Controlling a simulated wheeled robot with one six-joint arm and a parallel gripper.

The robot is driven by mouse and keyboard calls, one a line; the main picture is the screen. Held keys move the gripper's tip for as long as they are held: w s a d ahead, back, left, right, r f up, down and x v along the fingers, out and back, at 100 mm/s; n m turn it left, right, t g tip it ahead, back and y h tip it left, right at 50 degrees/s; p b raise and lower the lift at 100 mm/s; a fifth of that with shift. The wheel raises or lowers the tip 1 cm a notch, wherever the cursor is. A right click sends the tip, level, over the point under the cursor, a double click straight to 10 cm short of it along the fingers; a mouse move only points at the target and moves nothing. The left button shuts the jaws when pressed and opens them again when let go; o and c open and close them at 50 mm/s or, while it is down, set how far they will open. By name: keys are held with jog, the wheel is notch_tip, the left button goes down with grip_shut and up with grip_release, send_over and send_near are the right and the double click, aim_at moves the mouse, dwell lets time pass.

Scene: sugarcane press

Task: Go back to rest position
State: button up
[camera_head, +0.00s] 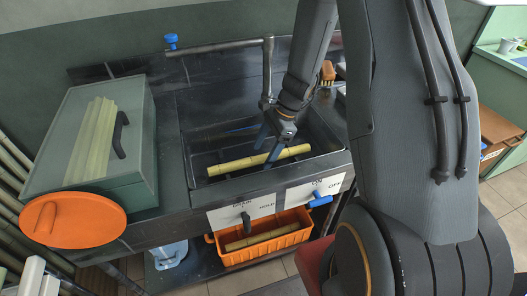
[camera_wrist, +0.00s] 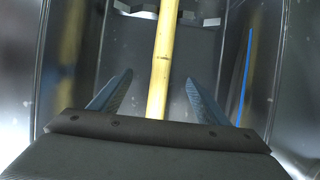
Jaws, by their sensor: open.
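My gripper (camera_head: 268,144) is over the dark metal basin of the press (camera_head: 228,188), with its blue fingers pointing down. A yellow sugarcane piece (camera_head: 235,166) lies in the basin, slanting up to the right. In the wrist view my gripper (camera_wrist: 160,78) is open, with its two blue fingers apart. The sugarcane piece (camera_wrist: 161,60) runs between them, with a gap on each side. I cannot tell how far the fingertips are above the basin floor.
A green box (camera_head: 70,125) with pale cane pieces (camera_head: 98,130) stands left, beside an orange lid-like disc (camera_head: 90,222). An orange crate (camera_head: 262,252) holding cane sits below the control panel (camera_head: 270,203). A metal bar with blue knob (camera_head: 171,41) spans the back.

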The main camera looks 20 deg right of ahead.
jog(key=shift+r, duration=0.15)
jog(key=shift+p+v, duration=2.85)
jog(key=shift+v, duration=0.55)
jog(key=s+a+r+n+h, duration=0.2)
jog(key=s+r+n, duration=0.5)
jog(key=s+n, duration=0.1)
jog(key=s+a+r+n+t+h, duration=0.1)
jog(key=s+a+r+n+h, duration=0.1)
jog(key=s+r+n, duration=0.5)
jog(key=s+n, duration=0.2)
jog(key=n, duration=0.1)
jog(key=shift+s+r+h, duration=0.25)
jog(key=shift+r+h, duration=0.05)
jog(key=shift+h, duration=0.1)
